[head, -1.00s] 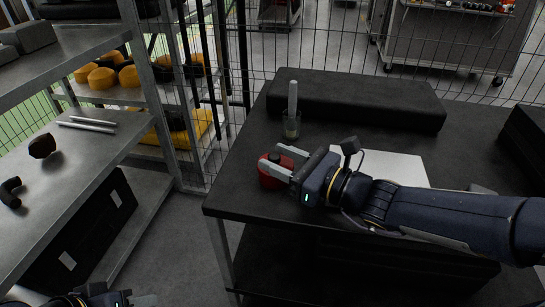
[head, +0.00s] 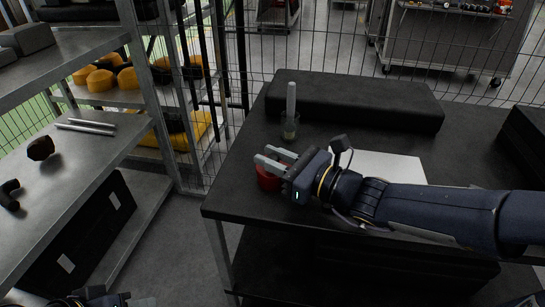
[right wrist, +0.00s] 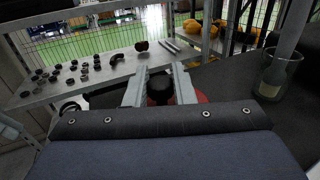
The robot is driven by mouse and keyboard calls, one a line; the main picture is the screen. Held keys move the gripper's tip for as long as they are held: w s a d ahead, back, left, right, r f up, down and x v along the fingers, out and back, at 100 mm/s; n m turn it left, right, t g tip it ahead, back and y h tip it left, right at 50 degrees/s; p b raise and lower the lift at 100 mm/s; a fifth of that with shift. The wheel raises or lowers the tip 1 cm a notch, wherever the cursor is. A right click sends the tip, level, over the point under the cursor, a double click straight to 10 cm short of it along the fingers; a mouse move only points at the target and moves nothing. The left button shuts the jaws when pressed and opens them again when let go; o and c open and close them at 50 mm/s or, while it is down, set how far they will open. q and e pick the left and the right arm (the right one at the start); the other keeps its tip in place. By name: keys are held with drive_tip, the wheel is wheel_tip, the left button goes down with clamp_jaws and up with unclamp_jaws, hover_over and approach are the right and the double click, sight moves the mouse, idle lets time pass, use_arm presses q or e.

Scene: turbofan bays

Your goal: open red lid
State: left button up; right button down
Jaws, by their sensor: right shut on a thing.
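The red lid (head: 268,181) is at the near left corner of the dark table, partly hidden under my right gripper (head: 267,157). In the right wrist view, a black knob (right wrist: 160,89) sits between the two grey fingers, with red of the lid (right wrist: 202,97) behind them. My right gripper is shut on this knob. What lies under the lid is hidden. My left gripper (head: 136,302) shows only in part at the bottom left edge, far from the lid, and its jaw gap is not clear.
A glass beaker (head: 290,128) with a light rod in it stands behind the lid; it also shows in the right wrist view (right wrist: 274,76). A white sheet (head: 385,166) and a long black block (head: 355,100) lie on the table. A grey shelf (head: 75,165) stands left, across a floor gap.

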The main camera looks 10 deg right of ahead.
drive_tip(key=shift+w+d+r+m+g+h+p, duration=0.15)
drive_tip(key=shift+w+r+m+g+h+p, duration=0.5)
drive_tip(key=shift+p, duration=1.25)
drive_tip(key=shift+w+d+r+m+t+y+p, duration=0.1)
drive_tip(key=shift+w+d+r+m+y+p, duration=0.15)
drive_tip(key=shift+m+p, duration=1.25)
drive_tip(key=shift+w+d+r+m+g+h+p, duration=0.1)
drive_tip(key=shift+w+r+m+g+h+p, duration=0.35)
drive_tip(key=shift+p, duration=1.9)
drive_tip(key=shift+w+m+p, duration=0.2)
drive_tip(key=shift+m+p, duration=0.2)
drive_tip(key=shift+p, duration=0.5)
